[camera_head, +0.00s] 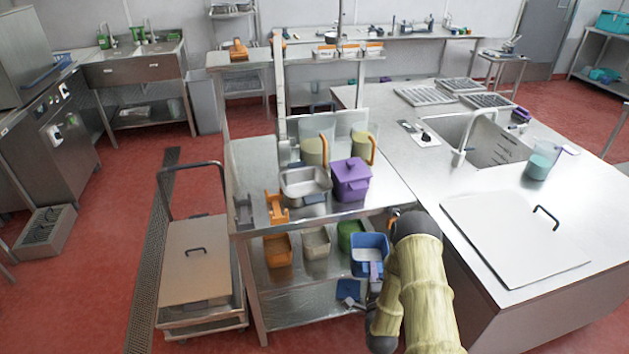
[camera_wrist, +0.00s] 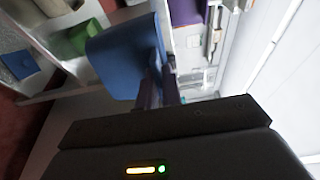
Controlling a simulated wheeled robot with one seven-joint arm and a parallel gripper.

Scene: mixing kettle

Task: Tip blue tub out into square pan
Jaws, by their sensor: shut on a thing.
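The blue tub (camera_head: 368,241) is at the right end of the lower shelf level, in front of a green container. My gripper (camera_head: 375,272) is shut on its near wall, with the arm reaching in from the right. In the wrist view the blue tub (camera_wrist: 122,58) is large just beyond the closed fingers (camera_wrist: 160,88). The tub looks roughly upright in the head view; I cannot tell whether it touches the shelf or what is inside. The square metal pan (camera_head: 305,184) stands on the upper shelf, left of a purple lidded box, and looks empty.
The purple box (camera_head: 350,181) and clear jugs (camera_head: 314,151) crowd the upper shelf. Orange (camera_head: 278,251), beige (camera_head: 316,242) and green (camera_head: 349,234) containers stand on the lower shelf. The steel counter (camera_head: 420,178) lies close on the right; a trolley (camera_head: 195,262) stands left.

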